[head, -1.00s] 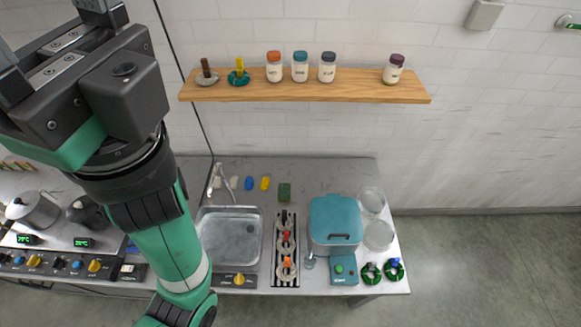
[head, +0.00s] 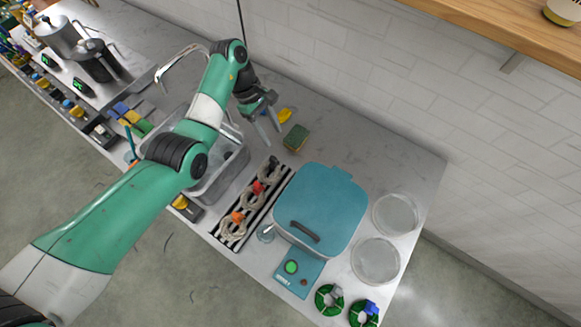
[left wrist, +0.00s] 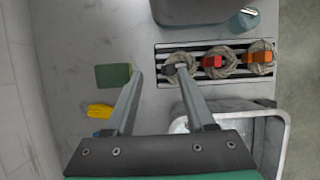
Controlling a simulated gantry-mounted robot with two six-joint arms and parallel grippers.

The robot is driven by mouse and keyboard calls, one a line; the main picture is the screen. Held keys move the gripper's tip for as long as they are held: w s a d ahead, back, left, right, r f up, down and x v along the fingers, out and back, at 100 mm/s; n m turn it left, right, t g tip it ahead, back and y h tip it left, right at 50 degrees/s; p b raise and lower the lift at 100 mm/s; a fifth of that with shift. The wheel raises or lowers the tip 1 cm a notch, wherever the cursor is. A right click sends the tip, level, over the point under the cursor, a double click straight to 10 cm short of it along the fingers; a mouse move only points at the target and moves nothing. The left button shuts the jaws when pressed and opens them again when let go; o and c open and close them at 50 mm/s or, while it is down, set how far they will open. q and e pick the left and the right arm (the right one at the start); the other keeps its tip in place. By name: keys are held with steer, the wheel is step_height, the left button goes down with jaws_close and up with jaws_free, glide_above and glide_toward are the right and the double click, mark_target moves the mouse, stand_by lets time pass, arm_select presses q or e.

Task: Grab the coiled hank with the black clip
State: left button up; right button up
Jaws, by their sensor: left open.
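The beige coiled hank with the black clip (head: 274,164) lies at the back end of a dark slatted rack (head: 226,234) on the counter. It also shows in the left wrist view (left wrist: 170,69), partly covered by one finger. In the same rack lie a hank with a red clip (head: 257,188) and one with an orange clip (head: 237,216). My left gripper (head: 272,130) is open and empty, pointing down behind the rack. In the left wrist view its right fingertip overlaps the black-clip hank; contact cannot be told.
A green sponge (head: 296,137) and a yellow item (head: 286,115) lie near the gripper. The sink (head: 232,165) is left of the rack and a teal-lidded bin (head: 322,205) right of it. Glass dishes (head: 395,213) and green rings (head: 328,300) are farther right.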

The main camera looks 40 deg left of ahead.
arm_select(q)
steer(key=s+a+f, duration=0.2)
steer(key=a, duration=0.1)
steer(key=b, duration=0.2)
glide_above(273, 158)
steer(key=a, duration=0.2)
step_height(273, 158, down, 5)
steer(key=shift+a+r, duration=0.1)
steer(key=shift+w+d+f, duration=0.15)
steer(key=shift+d+f, duration=0.05)
steer(key=shift+f, duration=0.15)
steer(key=b+x, duration=0.1)
steer(key=x, duration=0.4)
steer(key=shift+s+f, duration=0.15)
steer(key=shift+s, duration=0.15)
steer(key=shift+a, duration=0.1)
arm_select(e)
steer(key=shift+h, duration=0.3)
steer(key=f, duration=0.3)
steer(key=s+a+f, duration=0.1)
steer(key=f, duration=0.1)
steer(key=shift+s, duration=0.1)
arm_select(q)
steer(key=shift+c, duration=0.3)
jaws_close()
